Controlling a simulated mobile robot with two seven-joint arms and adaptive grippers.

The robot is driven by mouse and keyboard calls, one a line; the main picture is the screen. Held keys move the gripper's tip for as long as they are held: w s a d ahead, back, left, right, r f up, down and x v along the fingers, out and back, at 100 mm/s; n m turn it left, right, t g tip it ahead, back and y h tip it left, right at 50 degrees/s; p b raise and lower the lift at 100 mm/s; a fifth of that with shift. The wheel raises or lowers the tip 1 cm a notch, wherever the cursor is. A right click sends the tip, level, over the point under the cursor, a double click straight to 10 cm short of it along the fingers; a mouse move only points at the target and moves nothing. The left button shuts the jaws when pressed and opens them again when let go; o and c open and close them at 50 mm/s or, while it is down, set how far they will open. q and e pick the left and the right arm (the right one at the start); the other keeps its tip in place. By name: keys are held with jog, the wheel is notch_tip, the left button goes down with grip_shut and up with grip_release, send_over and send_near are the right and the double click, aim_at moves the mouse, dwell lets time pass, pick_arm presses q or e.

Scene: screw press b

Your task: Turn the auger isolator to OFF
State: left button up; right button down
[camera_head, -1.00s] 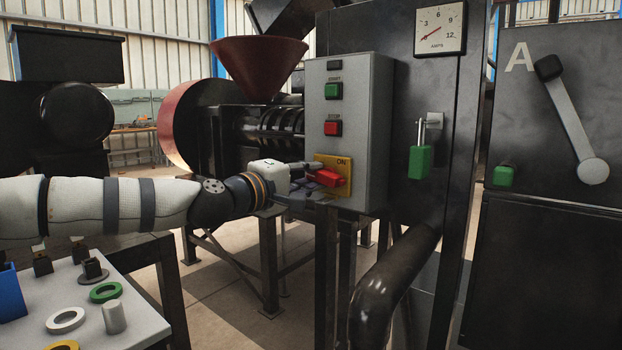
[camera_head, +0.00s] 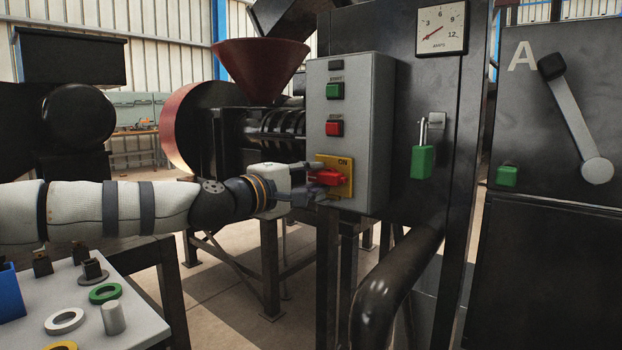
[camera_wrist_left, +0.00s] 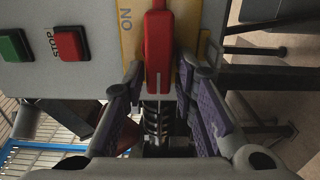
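The auger isolator is a red handle (camera_head: 328,178) on a yellow plate (camera_head: 346,165), low on the grey control box (camera_head: 350,120). The word ON shows at the plate's upper right. The handle lies about level in the head view. My left gripper (camera_head: 312,178) is at the handle, with one finger above it and one below. In the left wrist view the red handle (camera_wrist_left: 158,50) lies between the two fingers of the left gripper (camera_wrist_left: 160,76), with a narrow gap on each side. The gripper looks open around it. My right gripper is not in view.
Above the isolator are a red STOP button (camera_head: 333,128) and a green START button (camera_head: 334,91). A green padlock (camera_head: 421,161) hangs to the right. A table (camera_head: 130,325) with coloured rings stands at lower left. A black pipe (camera_head: 380,300) curves below the box.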

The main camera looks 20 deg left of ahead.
pick_arm(q)
jog(key=shift+o, duration=0.3)
jog(key=v, duration=1.2)
